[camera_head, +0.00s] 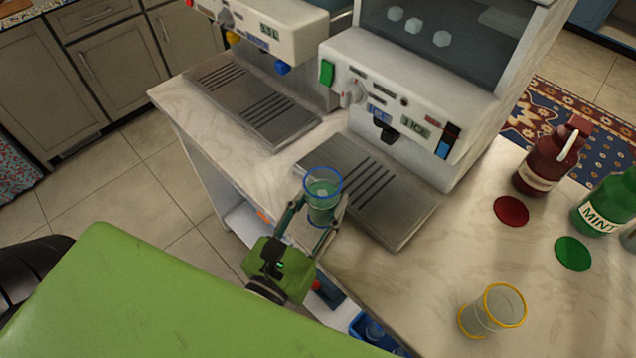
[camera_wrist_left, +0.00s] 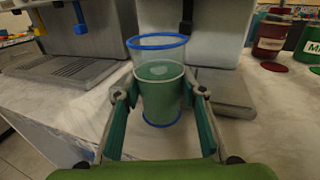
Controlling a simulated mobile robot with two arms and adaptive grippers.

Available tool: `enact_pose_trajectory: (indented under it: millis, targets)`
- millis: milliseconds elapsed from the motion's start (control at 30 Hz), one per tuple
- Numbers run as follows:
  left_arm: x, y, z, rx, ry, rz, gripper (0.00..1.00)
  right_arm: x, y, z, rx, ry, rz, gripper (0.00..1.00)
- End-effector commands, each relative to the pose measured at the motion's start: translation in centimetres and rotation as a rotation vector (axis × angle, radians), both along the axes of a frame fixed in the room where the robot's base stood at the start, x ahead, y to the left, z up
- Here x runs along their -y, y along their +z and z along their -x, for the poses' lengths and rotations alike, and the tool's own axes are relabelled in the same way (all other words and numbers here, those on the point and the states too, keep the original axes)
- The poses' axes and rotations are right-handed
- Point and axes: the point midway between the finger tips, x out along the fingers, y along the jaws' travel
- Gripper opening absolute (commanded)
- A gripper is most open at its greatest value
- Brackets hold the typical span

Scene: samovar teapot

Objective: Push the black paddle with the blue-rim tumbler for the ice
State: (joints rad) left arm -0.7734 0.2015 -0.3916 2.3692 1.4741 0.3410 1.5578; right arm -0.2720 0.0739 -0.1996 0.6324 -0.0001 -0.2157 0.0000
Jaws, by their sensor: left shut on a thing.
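The blue-rim tumbler (camera_head: 323,195) is clear, with greenish liquid inside. My left gripper (camera_head: 318,210) is shut on it and holds it upright by the counter's front edge, just in front of the right machine's drip tray. In the left wrist view the tumbler (camera_wrist_left: 160,85) stands between the two fingers. The black paddle (camera_head: 385,130) sits on the front of the right white machine (camera_head: 420,110), above its drip tray (camera_head: 370,190). The tumbler is apart from the paddle. In the left wrist view the paddle (camera_wrist_left: 186,25) shows behind the tumbler. My right gripper is not in view.
A second machine (camera_head: 265,35) with a blue paddle (camera_head: 282,67) stands to the left. A yellow-rim tumbler (camera_head: 492,311) is at the front right. A red bottle (camera_head: 548,160) and a green mint bottle (camera_head: 606,205) stand at the right, near red and green discs.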

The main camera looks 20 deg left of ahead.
Motion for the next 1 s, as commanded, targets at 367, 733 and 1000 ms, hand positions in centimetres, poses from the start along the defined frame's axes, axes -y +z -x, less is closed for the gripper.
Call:
enact_pose_trajectory:
  millis: [367,733,1000]
  targets:
    - [0.2,0.3,0.7,-0.001,0.001,0.008,0.12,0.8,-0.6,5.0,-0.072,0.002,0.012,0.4]
    - [1.1,0.7,-1.4,0.001,0.002,0.008,0.12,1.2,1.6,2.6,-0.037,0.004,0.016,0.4]
    - [2.3,0.6,-4.5,0.001,0.001,0.008,0.12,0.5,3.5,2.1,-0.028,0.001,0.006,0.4]
